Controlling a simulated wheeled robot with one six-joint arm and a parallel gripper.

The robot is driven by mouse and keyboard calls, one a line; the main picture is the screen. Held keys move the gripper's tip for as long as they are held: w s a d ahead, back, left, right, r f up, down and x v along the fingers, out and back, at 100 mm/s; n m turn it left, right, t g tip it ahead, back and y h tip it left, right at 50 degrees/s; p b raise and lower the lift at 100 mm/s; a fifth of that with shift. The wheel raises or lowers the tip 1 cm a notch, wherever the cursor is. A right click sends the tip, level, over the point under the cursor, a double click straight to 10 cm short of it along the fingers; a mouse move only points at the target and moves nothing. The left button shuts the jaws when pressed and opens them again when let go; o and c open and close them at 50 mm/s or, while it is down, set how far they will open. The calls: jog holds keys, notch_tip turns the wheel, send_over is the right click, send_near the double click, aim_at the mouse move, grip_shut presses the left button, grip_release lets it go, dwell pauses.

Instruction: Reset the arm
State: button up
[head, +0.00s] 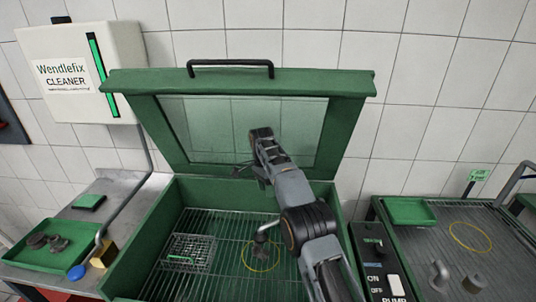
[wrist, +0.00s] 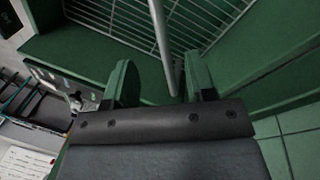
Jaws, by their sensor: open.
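My arm reaches up over the green wash cabinet (head: 125,275), whose windowed lid (head: 340,125) stands open. My gripper (head: 252,174) is in front of the lid's window, above the grate. In the wrist view my gripper (wrist: 162,78) has its two green fingers spread apart with nothing held between them. A grey pipe (wrist: 160,35) runs down behind the gap between the fingers; I cannot tell how far it is from them.
A wire basket (head: 188,252) sits on the cabinet's grate. A bent nozzle (head: 266,231) and a yellow ring (head: 247,262) are beside my arm. A green tray (head: 40,258) with dark parts lies left. A bench with a pump switch box (head: 379,275) stands right.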

notch_tip(320, 180, down, 5)
jog(key=s+d+n, duration=0.1)
jog(key=s+n, duration=0.1)
jog(key=n, duration=0.5)
jog(key=s+d+r+n+t, duration=0.1)
jog(key=s+d, duration=0.4)
jog(key=s, duration=0.5)
jog(key=s+d+r+n+t, duration=0.2)
jog(key=s+d+r, duration=0.4)
jog(key=s, duration=0.4)
jog(key=s+d+r+n+t+y, duration=0.1)
jog(key=s+d, duration=0.4)
jog(key=s, duration=0.5)
jog(key=shift+s+d+r+n+t, duration=0.2)
jog(key=shift+r+n+t, duration=0.3)
jog(key=shift+r+t, duration=0.6)
jog(key=shift+r, duration=0.1)
